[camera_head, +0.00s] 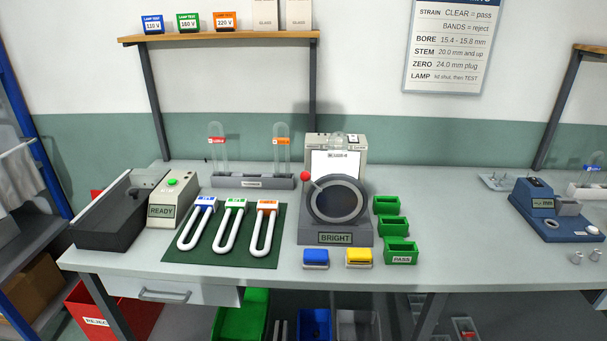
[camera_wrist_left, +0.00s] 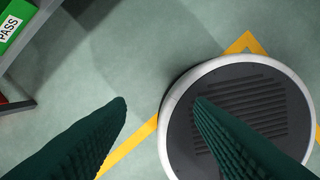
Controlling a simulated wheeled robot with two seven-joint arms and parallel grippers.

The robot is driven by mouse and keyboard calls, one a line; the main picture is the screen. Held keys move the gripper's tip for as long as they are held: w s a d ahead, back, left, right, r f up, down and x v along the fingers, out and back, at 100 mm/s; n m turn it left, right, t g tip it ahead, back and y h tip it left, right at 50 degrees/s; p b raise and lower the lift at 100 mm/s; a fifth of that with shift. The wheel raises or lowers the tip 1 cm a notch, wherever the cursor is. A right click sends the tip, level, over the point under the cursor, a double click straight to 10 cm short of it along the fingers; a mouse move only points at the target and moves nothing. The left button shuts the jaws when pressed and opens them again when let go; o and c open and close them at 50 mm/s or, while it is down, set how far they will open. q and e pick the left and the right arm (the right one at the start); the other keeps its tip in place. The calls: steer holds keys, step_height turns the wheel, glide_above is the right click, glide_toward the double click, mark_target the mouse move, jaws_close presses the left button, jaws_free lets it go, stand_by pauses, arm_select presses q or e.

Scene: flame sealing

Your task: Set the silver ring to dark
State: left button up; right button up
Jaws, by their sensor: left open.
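The silver ring (camera_head: 364,203) is set around the dark round face of a grey instrument (camera_head: 335,226) near the middle of the bench. A red-knobbed lever (camera_head: 306,176) sticks out from the ring to the upper left. The small display below the ring reads BRIGHT (camera_head: 335,238). My left gripper (camera_wrist_left: 160,103) shows in the left wrist view, with its two dark green fingers wide apart and nothing between them. It is over the floor, away from the instrument. My right gripper is in neither view.
Left of the instrument, several U-shaped lamps lie on a green mat (camera_head: 225,260). A box reading READY (camera_head: 172,199) is farther left. My round base lies below the left gripper.

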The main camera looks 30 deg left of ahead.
mark_target(305, 178)
arm_select(q)
steer(key=w+r+t, duration=0.1)
steer(key=w+r, duration=0.3)
steer(key=r, duration=0.4)
steer(key=w+a+r+t+b, duration=0.1)
steer(key=w+r, duration=0.3)
steer(key=r, duration=0.4)
steer(key=w+r+t, duration=0.1)
steer(key=w+r, duration=0.3)
steer(key=r, duration=0.4)
steer(key=w+a+r+n+t+y, duration=0.2)
steer(key=w+a+r+n+t, duration=0.3)
steer(key=w+r, duration=0.55)
steer(key=w+a+r+n+t+y, duration=0.1)
steer(key=w+a+r+t+y, duration=0.15)
steer(key=w+a+r, duration=0.6)
steer(key=w+a+r+n+t+y, duration=0.2)
steer(key=w+a+r+t, duration=0.3)
steer(key=w+r, duration=0.7)
steer(key=x, duration=0.9)
steer(key=shift+a+r+p, duration=0.15)
steer(key=shift+r+p, duration=0.25)
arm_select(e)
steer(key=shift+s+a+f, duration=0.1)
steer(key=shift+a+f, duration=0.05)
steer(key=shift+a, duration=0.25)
arm_select(q)
steer(key=shift+s, duration=0.1)
steer(key=shift+c, duration=0.2)
